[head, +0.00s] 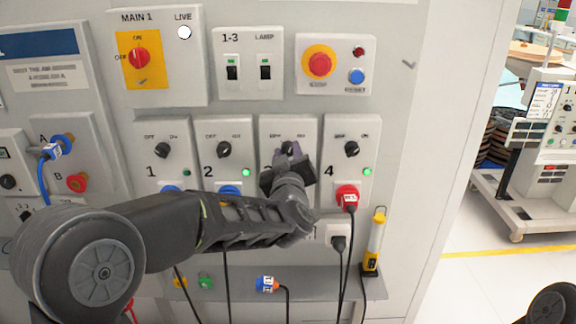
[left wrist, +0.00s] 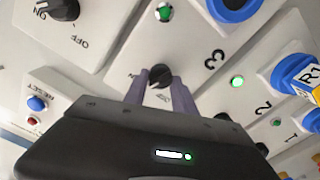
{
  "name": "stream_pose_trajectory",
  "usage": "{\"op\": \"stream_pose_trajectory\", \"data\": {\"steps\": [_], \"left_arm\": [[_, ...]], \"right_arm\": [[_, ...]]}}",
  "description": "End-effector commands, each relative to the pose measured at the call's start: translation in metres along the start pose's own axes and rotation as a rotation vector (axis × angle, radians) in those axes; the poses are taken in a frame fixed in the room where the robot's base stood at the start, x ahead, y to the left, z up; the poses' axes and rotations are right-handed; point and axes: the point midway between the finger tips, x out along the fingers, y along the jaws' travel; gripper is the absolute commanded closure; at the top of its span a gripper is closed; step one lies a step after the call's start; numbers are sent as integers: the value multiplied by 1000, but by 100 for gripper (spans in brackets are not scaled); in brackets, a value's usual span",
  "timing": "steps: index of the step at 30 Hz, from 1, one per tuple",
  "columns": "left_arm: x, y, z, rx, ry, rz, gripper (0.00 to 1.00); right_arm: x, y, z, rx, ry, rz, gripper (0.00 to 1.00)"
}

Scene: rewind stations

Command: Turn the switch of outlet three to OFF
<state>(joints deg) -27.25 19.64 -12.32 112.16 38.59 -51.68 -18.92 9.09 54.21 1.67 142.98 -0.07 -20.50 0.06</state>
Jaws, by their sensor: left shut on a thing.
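The outlet three panel (head: 268,128) is third in the row of outlet panels and is partly covered by my left arm. Its black rotary switch (head: 287,147) shows just above my left gripper (head: 285,156). In the left wrist view, the switch (left wrist: 160,75) sits between the two fingers of my left gripper (left wrist: 161,84), which are shut on it. The "3" mark is beside it. I cannot tell the switch's exact angle. Outlet three's lamp (left wrist: 164,13) shows green in the left wrist view. My right gripper is not in view.
Neighbouring switches are outlet two's (head: 224,149) and outlet four's (head: 352,149), with green lamps lit below. Above are the MAIN 1 switch (head: 138,58), rocker switches (head: 265,72) and a red stop button (head: 319,64). Cables hang below; a yellow tool (head: 375,240) stands at right.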

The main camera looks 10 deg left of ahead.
Motion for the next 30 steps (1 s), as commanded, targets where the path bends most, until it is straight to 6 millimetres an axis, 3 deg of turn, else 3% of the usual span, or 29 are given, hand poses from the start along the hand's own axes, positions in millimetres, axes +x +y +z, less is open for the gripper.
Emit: {"op": "stream_pose_trajectory", "data": {"steps": [1, 6, 30], "left_arm": [[0, -4, 5, -47, 3, -1, 100], [0, -4, 4, -209, 3, 1, 100], [0, -6, 5, -948, 1, -1, 100]], "right_arm": [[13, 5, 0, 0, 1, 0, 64], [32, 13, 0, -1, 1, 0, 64], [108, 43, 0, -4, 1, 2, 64]]}}
